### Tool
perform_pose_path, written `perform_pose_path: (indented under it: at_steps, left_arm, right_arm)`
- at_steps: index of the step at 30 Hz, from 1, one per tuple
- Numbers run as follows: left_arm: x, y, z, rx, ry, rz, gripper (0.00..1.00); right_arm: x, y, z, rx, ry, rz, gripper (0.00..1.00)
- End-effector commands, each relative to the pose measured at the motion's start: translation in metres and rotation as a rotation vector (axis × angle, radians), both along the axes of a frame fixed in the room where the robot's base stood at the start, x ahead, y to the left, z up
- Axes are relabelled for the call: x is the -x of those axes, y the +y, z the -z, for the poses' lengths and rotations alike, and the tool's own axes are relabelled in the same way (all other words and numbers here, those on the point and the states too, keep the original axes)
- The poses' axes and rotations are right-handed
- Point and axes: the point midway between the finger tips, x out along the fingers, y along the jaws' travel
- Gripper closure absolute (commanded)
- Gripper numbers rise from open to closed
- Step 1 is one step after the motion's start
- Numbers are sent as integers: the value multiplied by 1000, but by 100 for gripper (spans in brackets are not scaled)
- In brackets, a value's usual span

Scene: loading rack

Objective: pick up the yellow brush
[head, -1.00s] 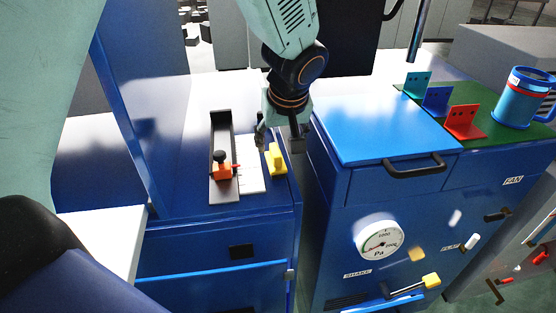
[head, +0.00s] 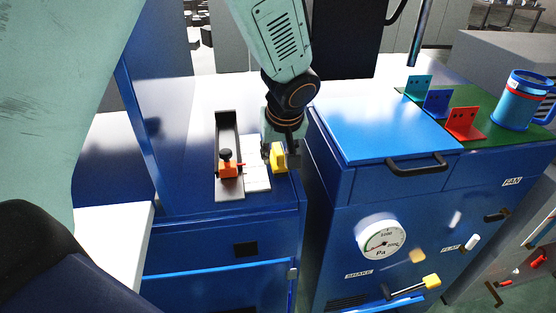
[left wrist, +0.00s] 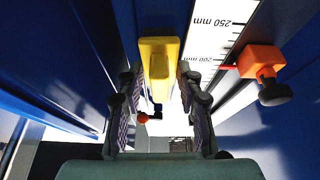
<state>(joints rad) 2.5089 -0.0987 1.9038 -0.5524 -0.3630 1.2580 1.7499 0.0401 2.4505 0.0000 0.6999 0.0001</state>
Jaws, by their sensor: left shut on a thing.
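The yellow brush (head: 278,160) stands on the blue rack top, just right of a white scale plate (head: 257,178). My left gripper (head: 281,152) comes down over it from above and is shut on it, with one finger on each side. In the left wrist view the brush's yellow body (left wrist: 159,68) lies between the two dark fingers (left wrist: 157,105). Its lower end is partly hidden by the gripper. I cannot tell whether it touches the surface. My right gripper is not in view.
Left of the brush stands a dark rail (head: 226,130) with an orange slider (head: 229,170) and black knob. Across a narrow gap to the right is a blue cabinet with a lid (head: 375,130), black handle and gauge (head: 382,240). Coloured brackets (head: 464,124) and a blue mug (head: 523,100) stand beyond.

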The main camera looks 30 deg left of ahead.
Motion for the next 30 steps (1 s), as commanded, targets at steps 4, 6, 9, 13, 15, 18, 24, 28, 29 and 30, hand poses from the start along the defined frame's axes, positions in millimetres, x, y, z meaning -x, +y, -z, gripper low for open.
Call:
perform_pose_path:
  at_steps: [4, 6, 9, 13, 15, 18, 24, 28, 29, 30]
  left_arm:
    - [1, 0, 1, 0, 3, 0, 84]
    - [1, 0, 2, 0, 4, 0, 90]
    - [1, 0, 2, 0, 4, 0, 97]
    - [1, 0, 2, -1, 4, 0, 97]
    - [1, 0, 1, 0, 4, 0, 97]
    - [0, 0, -8, 0, 0, -1, 97]
    - [-1, 0, -47, 0, -5, -2, 97]
    - [0, 0, -71, 0, -4, -1, 97]
    - [0, 0, -76, 0, -3, 0, 97]
    - [0, 0, -81, 0, -2, -1, 97]
  right_arm:
    - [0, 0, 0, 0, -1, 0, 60]
    - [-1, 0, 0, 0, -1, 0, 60]
    - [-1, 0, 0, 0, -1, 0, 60]
    - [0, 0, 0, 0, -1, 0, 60]
    - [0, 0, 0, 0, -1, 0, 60]
    - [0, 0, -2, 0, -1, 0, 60]
    - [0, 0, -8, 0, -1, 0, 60]
    - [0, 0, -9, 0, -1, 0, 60]
    - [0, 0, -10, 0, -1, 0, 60]
    - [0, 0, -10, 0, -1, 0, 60]
